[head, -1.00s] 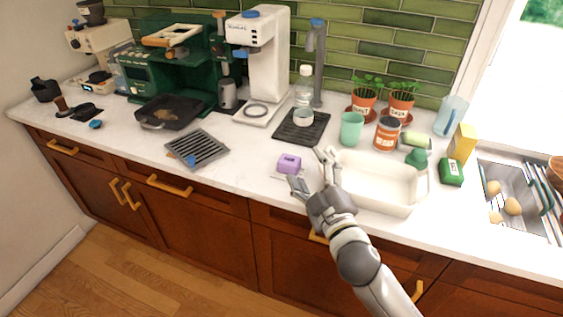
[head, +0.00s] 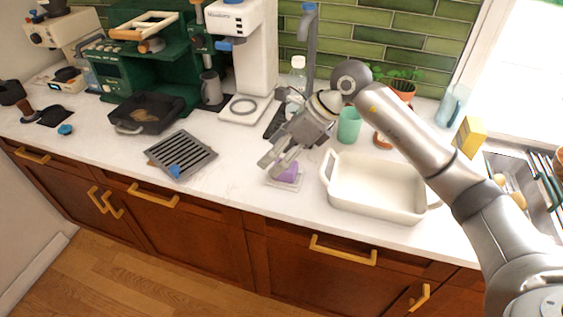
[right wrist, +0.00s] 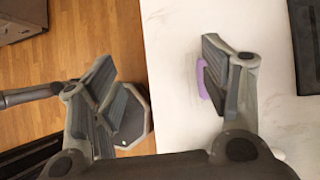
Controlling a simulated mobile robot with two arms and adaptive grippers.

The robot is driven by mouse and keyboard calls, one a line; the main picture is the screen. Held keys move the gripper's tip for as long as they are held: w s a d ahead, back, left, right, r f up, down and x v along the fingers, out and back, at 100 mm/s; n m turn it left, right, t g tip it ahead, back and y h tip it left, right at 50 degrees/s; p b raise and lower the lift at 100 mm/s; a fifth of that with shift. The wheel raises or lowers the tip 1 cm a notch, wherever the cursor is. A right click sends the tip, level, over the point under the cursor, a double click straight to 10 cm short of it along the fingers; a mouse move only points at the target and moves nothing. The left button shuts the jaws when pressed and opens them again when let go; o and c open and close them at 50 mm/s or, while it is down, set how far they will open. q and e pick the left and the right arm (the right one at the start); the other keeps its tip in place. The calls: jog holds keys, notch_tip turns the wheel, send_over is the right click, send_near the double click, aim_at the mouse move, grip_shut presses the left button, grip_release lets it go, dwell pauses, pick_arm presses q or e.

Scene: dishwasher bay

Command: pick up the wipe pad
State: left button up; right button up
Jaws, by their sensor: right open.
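In the right wrist view, the purple block (right wrist: 203,82) shows mostly behind one finger of the right gripper (right wrist: 160,75). The other finger is over the floor side of the counter edge. I cannot tell whether a finger touches the block. My left gripper is not in view.
A white baking dish (head: 375,213) stands right of the block, with a green cup (head: 349,126) behind it. A dark slotted grate (head: 182,155) with a blue item (head: 175,171) lies left. A white machine (head: 257,60) stands behind. Counter between grate and block is clear.

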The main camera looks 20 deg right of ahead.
jog(key=w+d+h, duration=0.2)
jog(key=d+h, duration=0.1)
jog(key=d, duration=0.3)
jog(key=p, duration=0.1)
send_over(293, 169)
notch_tip(293, 169, down, 4)
jog(key=shift+f, duration=0.1)
jog(key=p+x, duration=0.1)
jog(key=x, duration=0.2)
jog(key=p+x, duration=0.1)
jog(key=x, duration=0.1)
jog(key=shift+w+d+f+p, duration=0.1)
jog(key=shift+w+f+p, duration=0.1)
jog(key=shift+w+p, duration=0.2)
jog(key=shift+w+f, duration=0.1)
jog(key=shift+f, duration=0.15)
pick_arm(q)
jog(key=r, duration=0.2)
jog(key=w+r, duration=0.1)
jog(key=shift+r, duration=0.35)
pick_arm(e)
jog(key=c, duration=1.1)
jog(key=shift+r, duration=0.1)
